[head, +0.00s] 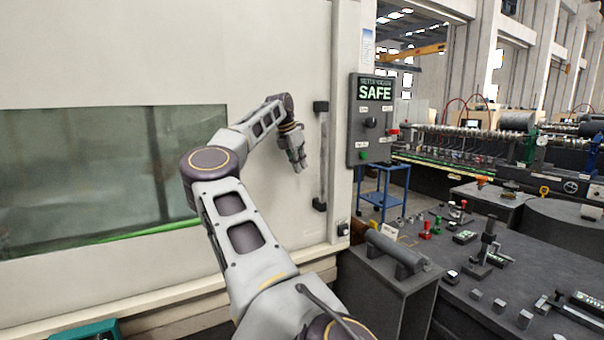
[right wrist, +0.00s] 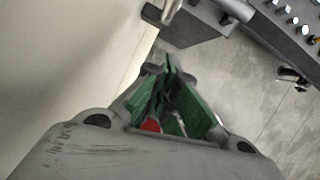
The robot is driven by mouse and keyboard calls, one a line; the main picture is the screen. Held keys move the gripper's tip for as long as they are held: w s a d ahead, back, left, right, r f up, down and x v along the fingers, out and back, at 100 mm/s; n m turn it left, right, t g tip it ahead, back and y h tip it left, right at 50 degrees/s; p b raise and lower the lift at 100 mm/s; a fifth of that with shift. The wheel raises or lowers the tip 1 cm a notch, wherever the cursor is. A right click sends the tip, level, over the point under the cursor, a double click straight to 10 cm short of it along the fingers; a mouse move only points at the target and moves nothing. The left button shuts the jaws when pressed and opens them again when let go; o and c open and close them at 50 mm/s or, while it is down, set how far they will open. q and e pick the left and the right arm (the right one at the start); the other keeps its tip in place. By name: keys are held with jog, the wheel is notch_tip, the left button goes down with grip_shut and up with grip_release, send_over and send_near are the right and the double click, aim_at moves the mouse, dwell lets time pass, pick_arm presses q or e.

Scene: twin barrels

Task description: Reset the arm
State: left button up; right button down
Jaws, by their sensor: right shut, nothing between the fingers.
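My right arm (head: 236,225) reaches forward across the front of a pale machine door. My right gripper (head: 299,166) is at its end, pointing down, just left of the door's dark vertical handle (head: 323,155) and apart from it. In the right wrist view the gripper's green-padded fingers (right wrist: 168,95) are shut together with nothing between them. My left gripper does not show in either view.
The machine door has a wide window (head: 90,180) on the left. A control panel (head: 373,120) reading SAFE hangs right of the handle. A dark workbench (head: 470,285) with tools and several small blocks stands at the right. A blue cart (head: 381,192) is behind it.

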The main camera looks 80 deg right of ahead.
jog(key=shift+w+a+r, duration=0.1)
jog(key=shift+r, duration=0.15)
dwell(0.5)
